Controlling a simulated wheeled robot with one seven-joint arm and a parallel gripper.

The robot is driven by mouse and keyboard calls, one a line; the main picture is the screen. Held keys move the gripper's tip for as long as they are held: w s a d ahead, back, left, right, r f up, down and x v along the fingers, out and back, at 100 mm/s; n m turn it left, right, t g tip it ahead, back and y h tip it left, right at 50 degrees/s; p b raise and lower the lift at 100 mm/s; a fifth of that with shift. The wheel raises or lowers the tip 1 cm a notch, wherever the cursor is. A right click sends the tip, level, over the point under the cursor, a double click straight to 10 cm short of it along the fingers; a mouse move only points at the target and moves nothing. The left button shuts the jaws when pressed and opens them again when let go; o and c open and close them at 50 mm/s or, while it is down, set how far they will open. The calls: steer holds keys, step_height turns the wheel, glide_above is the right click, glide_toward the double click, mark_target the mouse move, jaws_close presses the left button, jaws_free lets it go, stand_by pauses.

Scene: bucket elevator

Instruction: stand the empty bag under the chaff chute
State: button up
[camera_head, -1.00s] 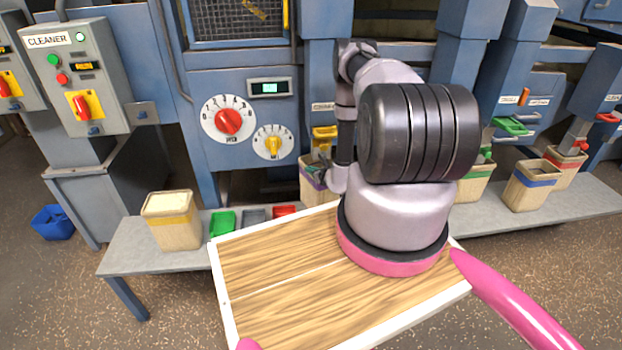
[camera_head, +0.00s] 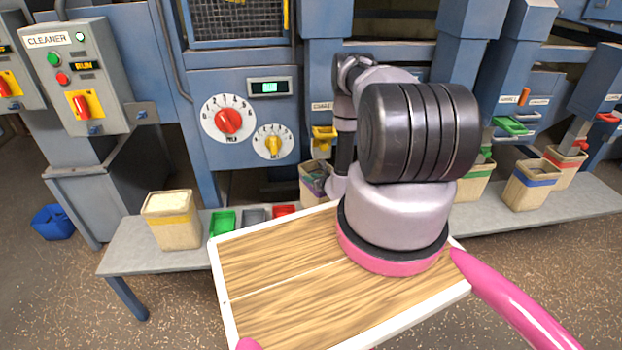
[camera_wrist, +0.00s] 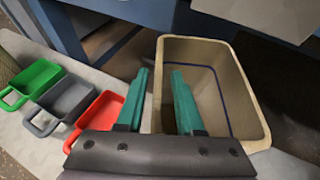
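An open tan bag (camera_head: 309,196) stands upright on the bench below the chute with the yellow slide (camera_head: 323,132), whose label is partly hidden and begins "CHA". In the wrist view the bag (camera_wrist: 235,95) is empty inside, with a dark blue line around its inner wall. My gripper (camera_wrist: 160,72) has two teal fingers, apart. The left finger is outside the bag's left wall and the right finger appears inside it, with the rim between them. Whether they touch the wall cannot be told. My arm hides part of the bag in the head view.
A filled tan bag with a yellow band (camera_head: 174,230) stands at the bench's left. Green (camera_wrist: 32,80), grey (camera_wrist: 62,100) and red (camera_wrist: 98,112) scoops lie left of the empty bag. More bags stand right, including a blue-banded one (camera_head: 530,187). Machine panels rise behind the bench (camera_head: 130,255).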

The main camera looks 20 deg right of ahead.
steer(key=v, duration=1.2)
steer(key=shift+s+r, duration=0.1)
